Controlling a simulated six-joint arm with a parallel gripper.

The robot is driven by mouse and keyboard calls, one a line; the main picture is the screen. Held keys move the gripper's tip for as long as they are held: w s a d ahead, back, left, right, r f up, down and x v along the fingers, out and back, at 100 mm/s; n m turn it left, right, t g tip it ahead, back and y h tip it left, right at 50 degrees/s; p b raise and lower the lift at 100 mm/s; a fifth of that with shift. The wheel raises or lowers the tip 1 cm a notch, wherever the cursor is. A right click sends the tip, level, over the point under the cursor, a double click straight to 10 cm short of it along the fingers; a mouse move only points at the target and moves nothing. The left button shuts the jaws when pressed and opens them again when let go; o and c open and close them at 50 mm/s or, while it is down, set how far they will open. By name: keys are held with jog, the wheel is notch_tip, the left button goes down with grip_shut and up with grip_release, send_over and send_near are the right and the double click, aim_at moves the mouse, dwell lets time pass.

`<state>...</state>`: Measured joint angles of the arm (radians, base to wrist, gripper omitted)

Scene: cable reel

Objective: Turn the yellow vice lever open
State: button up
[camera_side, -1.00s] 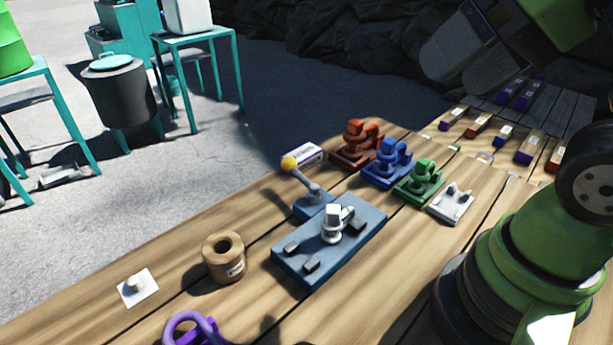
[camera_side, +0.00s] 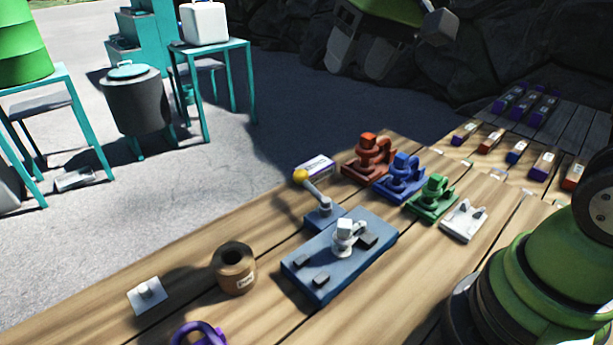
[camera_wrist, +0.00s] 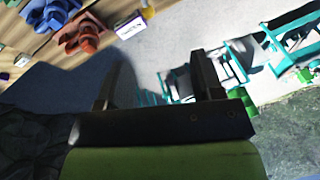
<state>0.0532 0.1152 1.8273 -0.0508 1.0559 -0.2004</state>
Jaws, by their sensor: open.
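The vice lever is a short grey rod with a yellow ball knob (camera_side: 300,175), tilted up and to the left in the side view. It rises from a small blue-grey block (camera_side: 324,217) at the back left corner of a blue-grey base plate (camera_side: 325,283). A white and grey clamp piece (camera_side: 345,238) and several dark blocks sit on the plate. My gripper (camera_wrist: 155,62) is open and empty in the wrist view, its two dark fingers wide apart. It is over the floor beyond the bench, clear of the lever.
Red (camera_side: 368,158), blue (camera_side: 400,178) and green (camera_side: 432,198) clamp-like pieces stand in a row right of the lever. A labelled white box (camera_side: 316,166) lies close behind it. A brown reel (camera_side: 234,269) and a white plate (camera_side: 146,296) are at the left.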

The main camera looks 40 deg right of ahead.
jog(key=w+d+f+g, duration=0.1)
jog(key=w+f+g, duration=0.1)
jog(key=w+f, duration=0.6)
jog(key=n+g, duration=0.1)
send_near(305, 180)
jog(key=f, duration=0.6)
jog(key=a+f, duration=0.1)
jog(key=f, duration=0.2)
jog(key=shift+w+a+f, duration=0.1)
jog(key=shift+w+a, duration=0.05)
jog(key=shift+w, duration=0.1)
grip_shut()
